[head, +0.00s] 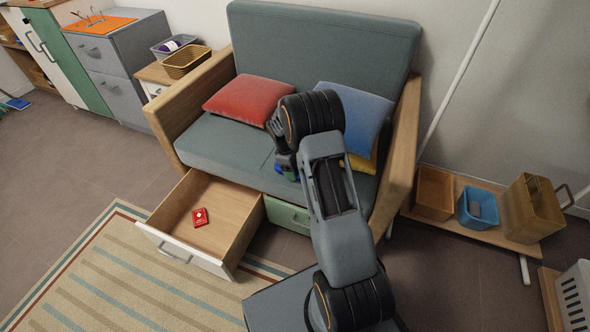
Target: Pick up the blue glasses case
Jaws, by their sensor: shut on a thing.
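My gripper (285,168) is over the sofa seat, in front of the cushions, partly hidden behind my own arm. It is shut on a small blue thing, which I take to be the blue glasses case (283,158). Only a little of the case shows, so its full shape is hidden. A dark greenish patch shows beside it, too small to make out. I cannot tell whether the case touches the seat.
The green sofa (215,140) holds a red cushion (247,99), a blue cushion (362,110) and a partly hidden yellow cushion (362,162). An open drawer (175,205) below holds a red box (200,217).

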